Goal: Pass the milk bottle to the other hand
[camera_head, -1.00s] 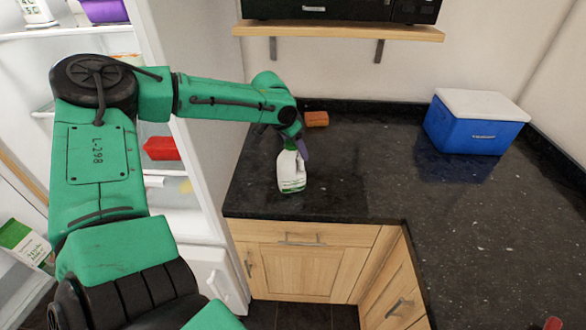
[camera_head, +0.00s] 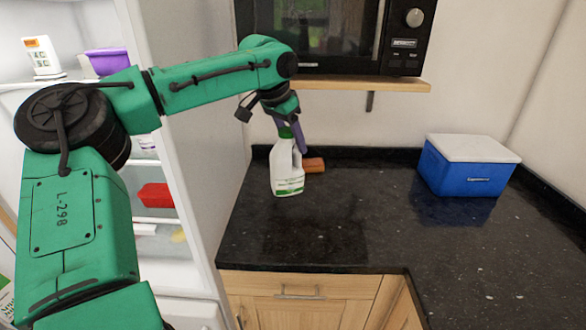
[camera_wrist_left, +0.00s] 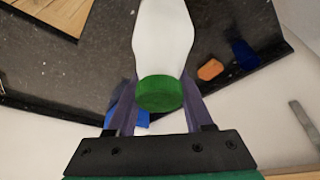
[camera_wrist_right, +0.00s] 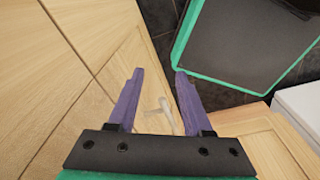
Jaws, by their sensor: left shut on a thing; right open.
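The milk bottle (camera_head: 287,178) is white with a green cap and green label. It is roughly upright in the head view, apparently in the air above the dark counter. My left gripper (camera_head: 290,128) is shut on it from above, near the cap. In the left wrist view the bottle (camera_wrist_left: 163,35) stands between the purple fingers (camera_wrist_left: 160,100), green cap toward the camera. My right gripper (camera_wrist_right: 155,75) is open and empty in its own wrist view, facing wooden cabinet fronts. It is not in the head view.
A blue cooler with white lid (camera_head: 467,165) stands on the right of the black counter (camera_head: 340,225). An orange-brown block (camera_head: 314,165) lies behind the bottle. A microwave (camera_head: 335,35) sits on a wooden shelf (camera_head: 400,85). An open fridge (camera_head: 195,120) is at left. The middle counter is clear.

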